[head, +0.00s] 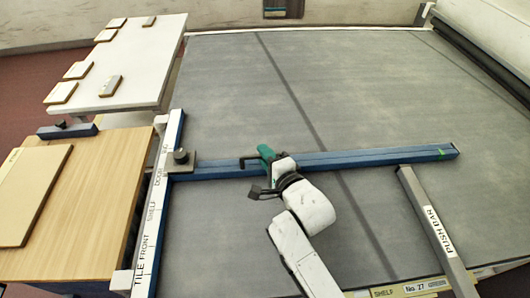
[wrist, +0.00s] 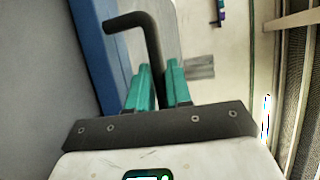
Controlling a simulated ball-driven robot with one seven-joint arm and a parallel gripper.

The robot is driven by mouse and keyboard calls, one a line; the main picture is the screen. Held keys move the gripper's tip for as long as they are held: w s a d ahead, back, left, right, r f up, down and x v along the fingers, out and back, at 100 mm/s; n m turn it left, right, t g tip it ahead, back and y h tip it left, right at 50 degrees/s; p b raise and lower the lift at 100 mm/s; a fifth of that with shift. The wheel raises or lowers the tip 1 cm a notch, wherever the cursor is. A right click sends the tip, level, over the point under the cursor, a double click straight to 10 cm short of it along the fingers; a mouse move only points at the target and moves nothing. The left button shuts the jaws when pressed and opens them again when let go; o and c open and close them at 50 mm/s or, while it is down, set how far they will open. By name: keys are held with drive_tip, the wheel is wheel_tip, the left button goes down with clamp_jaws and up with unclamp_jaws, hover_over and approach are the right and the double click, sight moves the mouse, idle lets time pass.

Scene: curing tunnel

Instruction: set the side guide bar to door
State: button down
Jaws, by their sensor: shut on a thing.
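The side guide bar (head: 340,159) is a long blue bar lying across the grey bed, with a green mark near its right end. Its left end meets a white scale strip (head: 151,213) lettered TILE FRONT, SHELF and, uppermost of the words I can read, DOOR. A dark knob on a plate (head: 181,157) sits at that end, beside the upper part of the DOOR lettering; exact alignment is unclear. My gripper (head: 266,156) has green fingers shut on the bar's black bent handle (wrist: 152,45). The blue bar (wrist: 95,55) also shows in the wrist view.
A wooden table (head: 95,205) with a pale panel and a white table (head: 130,60) with several small tiles stand left. The bed beyond the guide bar is clear. A dark roller (head: 480,50) is at far right.

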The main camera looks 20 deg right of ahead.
drive_tip(key=shift+f, duration=0.1)
drive_tip(key=c, duration=1.1)
unclamp_jaws()
drive_tip(key=s, duration=0.3)
drive_tip(key=s+r+b, duration=0.1)
drive_tip(key=s, duration=0.3)
drive_tip(key=s+d+r, duration=0.1)
drive_tip(key=s, duration=0.2)
drive_tip(key=shift+s, duration=0.25)
